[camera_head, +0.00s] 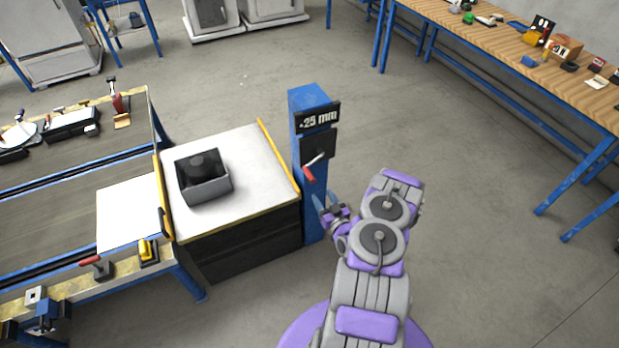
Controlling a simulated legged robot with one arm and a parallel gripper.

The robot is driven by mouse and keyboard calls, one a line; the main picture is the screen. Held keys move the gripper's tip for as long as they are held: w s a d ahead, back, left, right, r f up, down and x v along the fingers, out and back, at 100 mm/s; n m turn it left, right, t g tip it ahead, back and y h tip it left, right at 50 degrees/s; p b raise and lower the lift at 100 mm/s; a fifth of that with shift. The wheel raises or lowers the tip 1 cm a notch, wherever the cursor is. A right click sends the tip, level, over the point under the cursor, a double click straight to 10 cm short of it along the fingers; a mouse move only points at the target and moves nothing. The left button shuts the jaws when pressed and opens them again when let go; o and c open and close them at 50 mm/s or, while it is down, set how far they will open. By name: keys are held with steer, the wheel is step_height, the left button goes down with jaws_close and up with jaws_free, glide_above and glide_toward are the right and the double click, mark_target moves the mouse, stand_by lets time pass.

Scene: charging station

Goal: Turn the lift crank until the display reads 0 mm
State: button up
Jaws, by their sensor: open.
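The display (318,117) sits at the top of a blue post and reads what looks like +25 mm; its sign is small and hard to make out. Below it is the lift crank (312,166), a light metal arm with a red handle (309,174) pointing down to the left. The lift table (255,165) with a white top stands left of the post. My gripper (322,203) is open and empty, just below and slightly right of the red handle, close to the post. I cannot tell whether it touches the post.
A grey box with a dark round object (206,188) rests on the lift table. A workbench with rails (70,170) and a white plate (128,215) adjoins its left side. A wooden bench with blue legs (500,40) stands at the right. The floor between it and the post is clear.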

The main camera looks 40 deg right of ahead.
mark_target(310, 176)
steer(key=b+x, duration=0.3)
steer(key=x, duration=0.9)
steer(key=shift+w, duration=0.1)
jaws_close()
